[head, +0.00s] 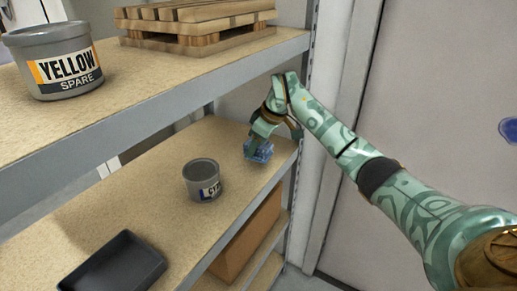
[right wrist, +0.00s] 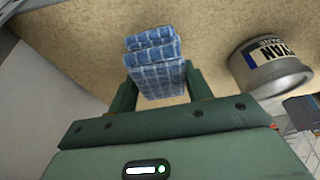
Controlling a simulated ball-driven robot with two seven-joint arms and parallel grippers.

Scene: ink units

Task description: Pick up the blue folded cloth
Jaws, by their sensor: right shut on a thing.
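The blue folded cloth (head: 260,151) is at the right end of the middle shelf (head: 225,140) in the head view. My right gripper (head: 256,141) reaches down to it from above and is shut on it. In the right wrist view the cloth (right wrist: 156,62), with a pale check pattern, sits between the two green fingers of the gripper (right wrist: 158,85). Whether the cloth touches the shelf or hangs just above it I cannot tell. My left gripper is not in view.
A grey cyan ink tub (head: 202,180) stands left of the cloth, close by; it also shows in the right wrist view (right wrist: 268,68). A black tray (head: 112,266) lies nearer. The upper shelf (head: 150,75) holds a yellow spare tub (head: 55,60) and wooden pallets (head: 195,25). A shelf post (head: 302,110) is at right.

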